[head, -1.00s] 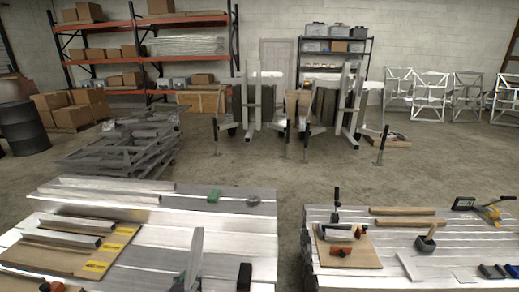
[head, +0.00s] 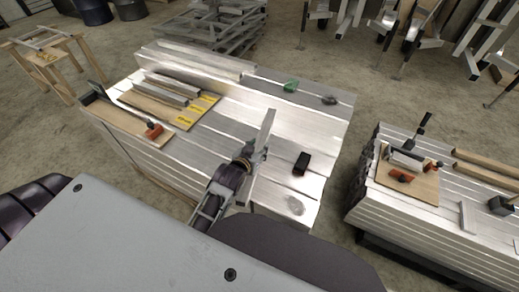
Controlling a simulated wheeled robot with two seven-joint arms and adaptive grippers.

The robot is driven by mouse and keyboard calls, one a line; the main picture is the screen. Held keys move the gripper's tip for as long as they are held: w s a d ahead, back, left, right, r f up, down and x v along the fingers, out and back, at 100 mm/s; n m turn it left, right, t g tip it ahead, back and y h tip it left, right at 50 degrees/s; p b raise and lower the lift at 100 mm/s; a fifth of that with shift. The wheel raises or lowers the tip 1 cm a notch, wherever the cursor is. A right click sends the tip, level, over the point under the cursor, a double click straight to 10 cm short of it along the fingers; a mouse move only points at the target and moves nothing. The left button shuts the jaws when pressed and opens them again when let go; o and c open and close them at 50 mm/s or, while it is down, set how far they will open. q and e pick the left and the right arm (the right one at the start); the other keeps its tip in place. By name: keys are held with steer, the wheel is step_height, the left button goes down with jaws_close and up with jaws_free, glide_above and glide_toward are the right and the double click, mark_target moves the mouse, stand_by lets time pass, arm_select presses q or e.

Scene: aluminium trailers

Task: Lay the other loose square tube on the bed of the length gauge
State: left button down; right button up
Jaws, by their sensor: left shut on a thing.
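My left gripper (head: 254,158) is shut on a grey square tube (head: 266,130). The tube is held steeply tilted above the middle of the left table. The length gauge appears to be the narrow wooden board (head: 122,118) at that table's left edge, with a dark upright piece (head: 97,88) at its far end and an orange-handled clamp (head: 154,130) at its near end. The held tube is well to the right of it and apart from it. Square tubes (head: 173,88) lie on a brown board with yellow labels (head: 192,112) beside the gauge. My right gripper is not in view.
A black block (head: 302,163), a green item (head: 291,86) and a dark small item (head: 329,99) lie on the left table (head: 255,110). Across a gap, the right table (head: 430,225) carries a clamping board (head: 420,188). A wooden stand (head: 48,58) is at far left.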

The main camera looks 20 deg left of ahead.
mark_target(259, 141)
arm_select(q)
steer(key=shift+n+y, duration=0.4)
steer(key=b+x, duration=0.1)
steer(key=x, duration=0.1)
steer(key=a+b+x, duration=0.1)
steer(key=x, duration=0.1)
steer(key=b+x, duration=0.1)
steer(key=x, duration=0.1)
steer(key=shift+w+a+f+b, duration=0.2)
steer(key=shift+a+b, duration=0.1)
steer(key=shift+b, duration=0.1)
steer(key=w+a+f+n+y+b, duration=0.1)
steer(key=w+a+f+b, duration=0.1)
steer(key=w, duration=0.5)
steer(key=shift+w+a+b, duration=0.15)
steer(key=shift+a+b, duration=0.65)
steer(key=shift+b, duration=0.55)
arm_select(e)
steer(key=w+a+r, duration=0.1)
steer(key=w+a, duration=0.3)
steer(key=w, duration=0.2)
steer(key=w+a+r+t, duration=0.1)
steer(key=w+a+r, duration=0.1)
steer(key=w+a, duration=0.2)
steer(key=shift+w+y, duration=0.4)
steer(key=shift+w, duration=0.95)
arm_select(q)
steer(key=shift+f, duration=0.1)
